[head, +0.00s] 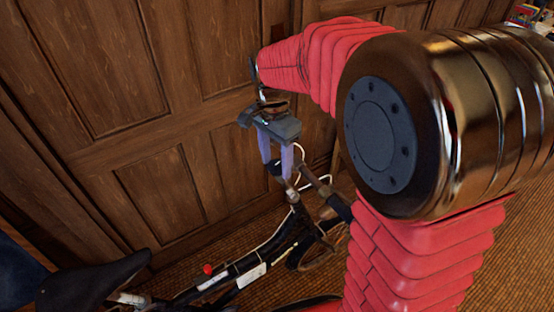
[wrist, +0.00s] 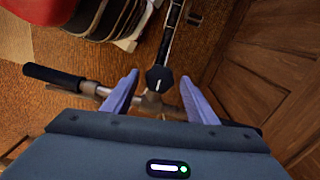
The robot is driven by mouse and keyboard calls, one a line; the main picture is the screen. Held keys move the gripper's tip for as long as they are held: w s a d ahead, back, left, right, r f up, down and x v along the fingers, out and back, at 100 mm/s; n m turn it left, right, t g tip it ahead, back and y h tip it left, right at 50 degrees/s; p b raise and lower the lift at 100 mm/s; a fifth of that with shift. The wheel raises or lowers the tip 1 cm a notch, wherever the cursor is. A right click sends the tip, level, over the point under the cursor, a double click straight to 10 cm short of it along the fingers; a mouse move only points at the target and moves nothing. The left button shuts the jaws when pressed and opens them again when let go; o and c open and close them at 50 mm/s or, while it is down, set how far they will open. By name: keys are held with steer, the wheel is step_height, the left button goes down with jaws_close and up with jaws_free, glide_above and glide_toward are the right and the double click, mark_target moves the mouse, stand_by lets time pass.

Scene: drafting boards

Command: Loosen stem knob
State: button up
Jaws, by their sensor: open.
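A black stem knob (wrist: 160,79) with a white mark on top shows in the wrist view, on the bicycle's stem at the handlebar (wrist: 150,105). In the head view the dark knob (head: 274,167) is small and partly hidden by my fingers. My gripper (wrist: 159,86) is open, with one purple finger on each side of the knob in the wrist view. Gaps show between the knob and both fingers. In the head view my gripper (head: 278,163) points down over the handlebar area. I cannot tell whether the fingertips are level with the knob.
The bicycle (head: 235,270) stands beside a panelled wooden wall (head: 160,100). Its black saddle (head: 95,285) and a red knob (head: 208,269) are at lower left. A black handlebar grip (wrist: 53,76) extends left in the wrist view. Dark rounded objects (wrist: 105,18) lie at the top.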

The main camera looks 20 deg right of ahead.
steer(key=shift+c, duration=0.4)
steer(key=c, duration=0.9)
steer(key=shift+d, duration=0.15)
steer(key=shift+c, duration=0.5)
